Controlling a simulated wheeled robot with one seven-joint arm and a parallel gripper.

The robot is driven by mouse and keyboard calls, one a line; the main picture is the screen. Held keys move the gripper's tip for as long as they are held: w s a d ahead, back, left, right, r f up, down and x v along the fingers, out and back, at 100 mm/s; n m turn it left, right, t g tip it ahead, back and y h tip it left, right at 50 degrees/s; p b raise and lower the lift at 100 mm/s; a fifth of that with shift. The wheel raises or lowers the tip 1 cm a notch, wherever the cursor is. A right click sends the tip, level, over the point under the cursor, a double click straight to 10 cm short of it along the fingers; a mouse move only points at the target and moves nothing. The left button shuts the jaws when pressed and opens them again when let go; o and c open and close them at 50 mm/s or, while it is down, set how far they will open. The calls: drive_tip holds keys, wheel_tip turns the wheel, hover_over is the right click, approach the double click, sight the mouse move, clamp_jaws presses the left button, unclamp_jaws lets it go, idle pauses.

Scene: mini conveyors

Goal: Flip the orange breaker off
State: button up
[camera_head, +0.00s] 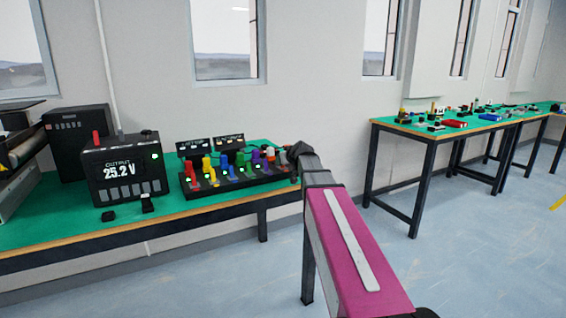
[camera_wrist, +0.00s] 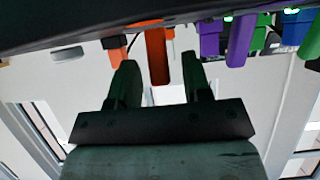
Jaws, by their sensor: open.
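In the wrist view, the long orange breaker lever (camera_wrist: 157,58) hangs down from the dark panel edge, between the two fingers of my gripper (camera_wrist: 160,72). The fingers are open, with a gap showing on each side of the lever. A shorter orange piece (camera_wrist: 118,50) shows to its left, close to the left fingertip. In the head view, the breaker panel (camera_head: 225,188) stands on the green bench with rows of coloured levers. My arm reaches its right end, and the gripper there is small and dark. The orange lever is hard to make out in that view.
Purple levers (camera_wrist: 209,40) and green and blue ones stand close to the right of my gripper in the wrist view. A black power supply (camera_head: 124,170) reading 25.2 V is left of the panel. Another bench (camera_head: 440,133) stands at the right, with open floor before it.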

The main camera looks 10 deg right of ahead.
drive_tip(key=v, duration=0.9)
drive_tip(key=shift+s, duration=0.15)
